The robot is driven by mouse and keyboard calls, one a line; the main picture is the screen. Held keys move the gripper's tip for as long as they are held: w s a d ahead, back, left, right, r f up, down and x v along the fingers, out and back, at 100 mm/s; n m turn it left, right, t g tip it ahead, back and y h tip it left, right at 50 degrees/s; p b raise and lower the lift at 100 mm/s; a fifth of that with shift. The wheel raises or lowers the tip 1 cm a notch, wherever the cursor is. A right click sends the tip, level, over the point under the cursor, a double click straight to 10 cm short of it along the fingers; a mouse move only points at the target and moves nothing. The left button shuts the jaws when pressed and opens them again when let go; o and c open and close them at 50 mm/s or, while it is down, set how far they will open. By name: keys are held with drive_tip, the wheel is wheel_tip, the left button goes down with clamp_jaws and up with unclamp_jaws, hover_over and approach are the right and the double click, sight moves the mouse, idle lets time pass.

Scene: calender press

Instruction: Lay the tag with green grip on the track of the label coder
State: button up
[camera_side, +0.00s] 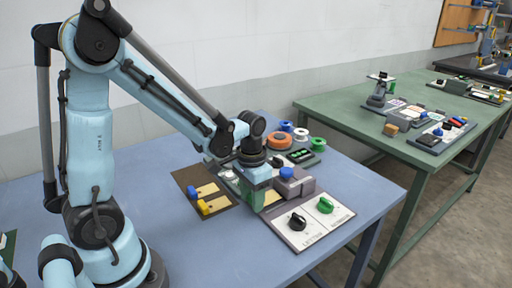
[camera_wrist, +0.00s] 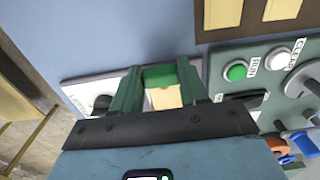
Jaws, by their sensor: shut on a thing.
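My gripper (camera_wrist: 158,85) has its two green fingers closed on the green grip (camera_wrist: 159,76) of a tag. The tag's pale plate (camera_wrist: 166,98) shows between the fingers, above my dark gripper body. In the side view my gripper (camera_side: 253,201) is over the blue table, between the brown tag board and a grey machine; the held tag is hard to make out there. The grey machine (camera_side: 294,187) with a blue knob may be the label coder. Its track cannot be told apart, and my gripper hides part of this area.
The brown board (camera_side: 184,177) carries tags with blue (camera_side: 192,192) and yellow (camera_side: 204,207) grips. A white panel (camera_side: 313,231) bears black and green knobs. A grey-green panel (camera_wrist: 222,57) has RUN and CLEAR buttons. Colored rolls (camera_side: 279,141) lie behind. Bare table lies at front left.

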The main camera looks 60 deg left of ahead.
drive_tip(key=shift+f, duration=0.8)
idle(1.2)
drive_tip(key=o, duration=1.1)
drive_tip(key=shift+o, duration=0.4)
drive_tip(key=o, duration=0.4)
drive_tip(key=shift+r, duration=0.1)
drive_tip(key=shift+r, duration=3.45)
